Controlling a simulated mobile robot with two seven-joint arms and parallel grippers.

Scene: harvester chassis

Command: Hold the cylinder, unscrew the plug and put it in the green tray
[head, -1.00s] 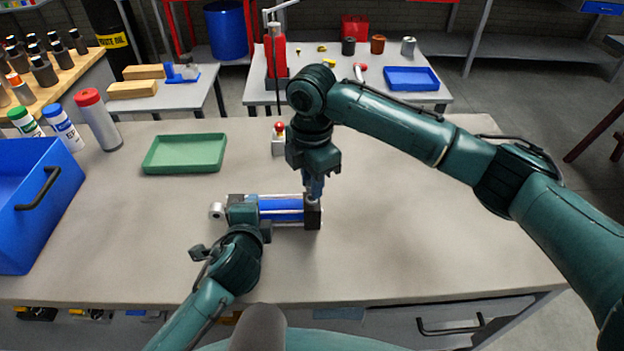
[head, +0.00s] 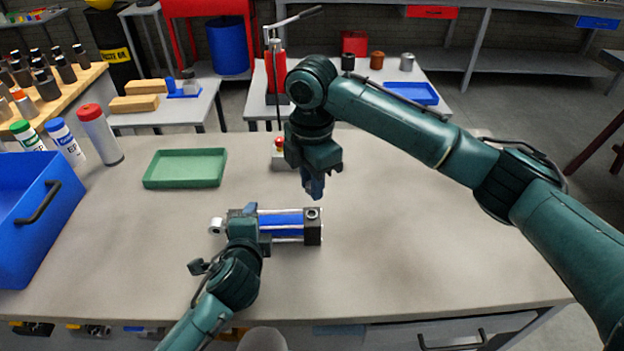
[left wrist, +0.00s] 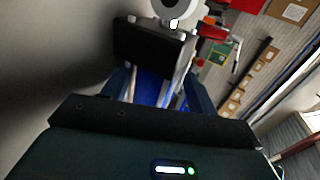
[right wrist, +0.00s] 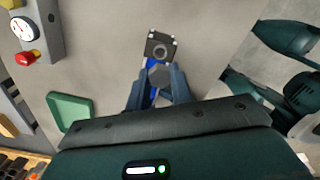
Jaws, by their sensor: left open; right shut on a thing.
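The cylinder (head: 281,226), blue with metal rods and dark end blocks, lies on the bench; a round hole shows atop its right end block. My left gripper (head: 247,222) is at the cylinder's left part, jaws open; in the left wrist view its fingers stand either side of the blue barrel (left wrist: 150,88). My right gripper (head: 315,190) is above and behind the right end block, clear of it. In the right wrist view it is shut on the dark plug (right wrist: 160,76). The head view does not show the plug. The green tray (head: 186,168) lies empty, behind and left of the cylinder.
A device with a red button (head: 280,146) stands behind my right gripper. A blue bin (head: 30,205) and bottles, one red-capped (head: 99,134), stand at the left. The bench (head: 420,260) is clear at the right and between cylinder and tray.

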